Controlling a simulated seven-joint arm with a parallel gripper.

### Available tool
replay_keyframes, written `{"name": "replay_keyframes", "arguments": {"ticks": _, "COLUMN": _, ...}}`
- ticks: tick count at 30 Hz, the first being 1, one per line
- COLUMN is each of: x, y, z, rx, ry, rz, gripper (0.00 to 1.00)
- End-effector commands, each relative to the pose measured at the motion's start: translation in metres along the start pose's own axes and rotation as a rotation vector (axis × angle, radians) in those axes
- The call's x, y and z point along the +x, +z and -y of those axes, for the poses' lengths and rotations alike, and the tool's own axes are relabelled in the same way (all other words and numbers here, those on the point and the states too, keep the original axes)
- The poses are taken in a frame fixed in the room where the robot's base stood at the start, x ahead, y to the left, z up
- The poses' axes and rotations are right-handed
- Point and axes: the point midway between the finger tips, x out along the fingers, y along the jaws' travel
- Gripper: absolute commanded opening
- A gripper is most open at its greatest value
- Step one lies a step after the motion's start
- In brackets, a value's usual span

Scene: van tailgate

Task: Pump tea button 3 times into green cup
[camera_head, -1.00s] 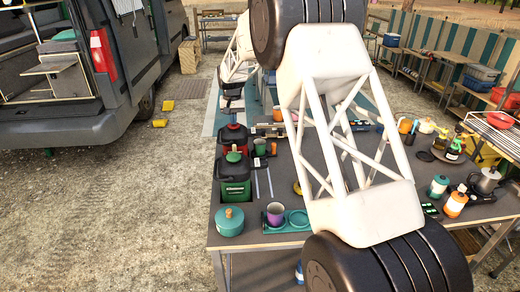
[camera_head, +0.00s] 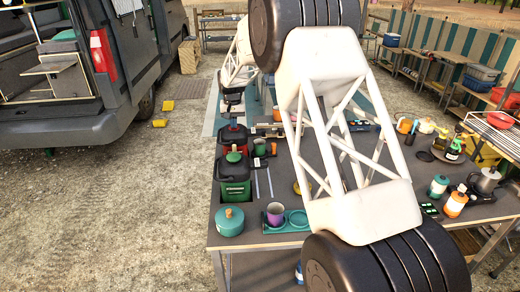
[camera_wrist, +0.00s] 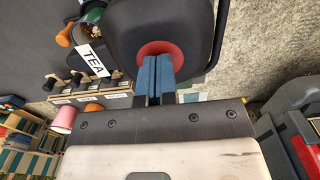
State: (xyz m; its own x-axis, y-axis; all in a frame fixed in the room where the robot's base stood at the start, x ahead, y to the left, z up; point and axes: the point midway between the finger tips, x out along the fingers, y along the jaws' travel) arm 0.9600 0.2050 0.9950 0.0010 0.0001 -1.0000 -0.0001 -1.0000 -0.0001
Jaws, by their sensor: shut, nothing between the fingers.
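The tea dispenser, red and black (camera_head: 232,136), stands on the table at the back left. In the wrist view its black lid (camera_wrist: 195,30) carries a round red button (camera_wrist: 150,48). A white TEA label (camera_wrist: 96,60) shows beside it. My gripper (camera_wrist: 157,60) is shut and empty, its blue fingertips over the red button; I cannot tell whether they touch it. In the head view my gripper (camera_head: 232,108) is just above the dispenser. The green cup (camera_head: 260,146) stands right of the dispenser; a dark green cup rim (camera_wrist: 91,26) shows by the label.
A green dispenser with a black lid (camera_head: 235,186) stands in front of the red one. A teal pot (camera_head: 229,221) and a purple cup (camera_head: 276,214) on a teal tray (camera_head: 297,218) are nearer. My arm hides the table's middle.

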Motion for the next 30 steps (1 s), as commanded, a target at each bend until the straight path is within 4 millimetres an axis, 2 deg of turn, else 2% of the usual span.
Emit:
{"name": "replay_keyframes", "arguments": {"ticks": 8, "x": -0.004, "y": 0.0, "z": 0.0, "rx": 0.0, "ry": 0.0, "rz": 0.002, "gripper": 0.0}}
{"name": "replay_keyframes", "arguments": {"ticks": 30, "x": -0.035, "y": 0.0, "z": 0.0, "rx": 0.0, "ry": 0.0, "rz": 0.002, "gripper": 0.0}}
